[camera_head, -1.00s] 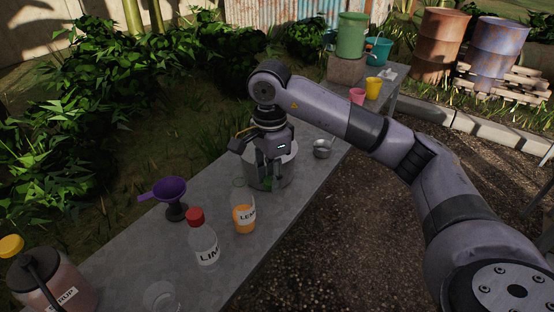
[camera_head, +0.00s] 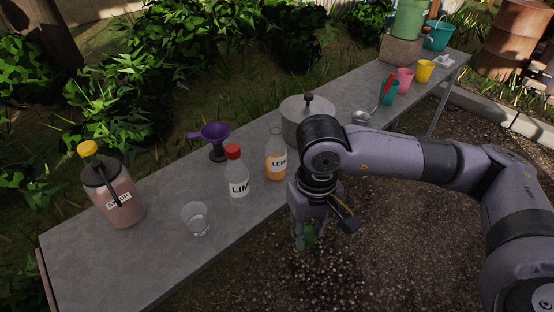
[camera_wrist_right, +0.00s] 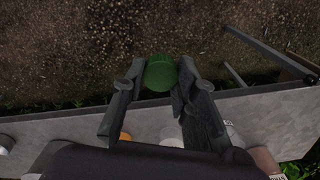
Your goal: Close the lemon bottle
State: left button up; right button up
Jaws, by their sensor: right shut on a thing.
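The lemon bottle (camera_head: 276,166) stands upright on the table, clear with orange liquid and a label partly reading "LEM". Its neck shows no cap. My right gripper (camera_head: 309,238) is shut on a green cap (camera_wrist_right: 160,73), which sits between its fingertips in the right wrist view. In the head view the gripper points down past the table's front edge, over the gravel, to the right of and nearer than the lemon bottle. A bit of orange, likely the lemon bottle (camera_wrist_right: 125,136), shows at the wrist view's lower edge. My left gripper is out of view.
The lime bottle (camera_head: 238,186) with a red cap stands left of the lemon bottle. A glass (camera_head: 196,220), a purple funnel (camera_head: 214,133), a syrup jar (camera_head: 118,195) and a lidded pot (camera_head: 306,107) share the table (camera_head: 120,265). Coloured cups stand at the far end.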

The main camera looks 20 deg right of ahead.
aim_at(276, 147)
jog(key=l+u, duration=0.3)
jog(key=l, duration=0.45)
jog(key=l+u, duration=0.3)
jog(key=l, duration=0.45)
